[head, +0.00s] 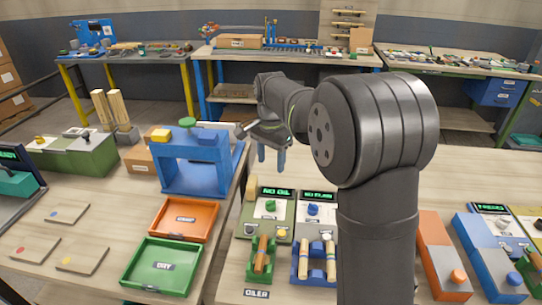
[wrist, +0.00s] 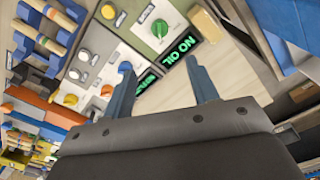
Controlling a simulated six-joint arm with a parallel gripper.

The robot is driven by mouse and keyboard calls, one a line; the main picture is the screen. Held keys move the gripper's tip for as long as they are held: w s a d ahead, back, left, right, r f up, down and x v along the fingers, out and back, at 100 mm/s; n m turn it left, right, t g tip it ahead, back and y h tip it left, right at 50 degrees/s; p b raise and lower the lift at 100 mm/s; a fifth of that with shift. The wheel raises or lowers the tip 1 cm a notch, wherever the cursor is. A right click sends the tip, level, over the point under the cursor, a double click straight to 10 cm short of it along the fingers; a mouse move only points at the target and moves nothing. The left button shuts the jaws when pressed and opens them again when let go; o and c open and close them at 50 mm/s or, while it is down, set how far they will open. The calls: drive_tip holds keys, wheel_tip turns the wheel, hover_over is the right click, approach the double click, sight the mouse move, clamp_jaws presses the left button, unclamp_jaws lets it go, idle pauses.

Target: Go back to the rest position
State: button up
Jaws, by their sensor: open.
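My gripper (head: 271,157) hangs above the far part of the table, behind the small machines with green displays. In the wrist view, its two blue-grey fingers (wrist: 164,84) are spread apart with nothing between them. The "NO OIL" display (wrist: 182,58) shows beyond and between the fingertips. The gripper is apart from the machines. My upper arm hides part of the table right of centre in the head view.
A blue press frame (head: 196,165) stands left of the gripper. An orange tray (head: 184,220) and a green tray (head: 163,266) are in front of it. Orange and blue machines (head: 490,258) stand at right. Bare tabletop lies behind the displays.

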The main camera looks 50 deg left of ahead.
sight(270, 201)
drive_tip(key=shift+r, duration=0.45)
drive_tip(key=shift+f, duration=0.1)
wheel_tip(270, 201, down, 17)
drive_tip(key=shift+f, duration=0.15)
idle(0.7)
drive_tip(key=shift+f, duration=0.2)
drive_tip(key=shift+r+n, duration=0.2)
drive_tip(key=shift+n, duration=0.6)
drive_tip(key=n, duration=1.1)
drive_tip(key=shift+n, duration=2.2)
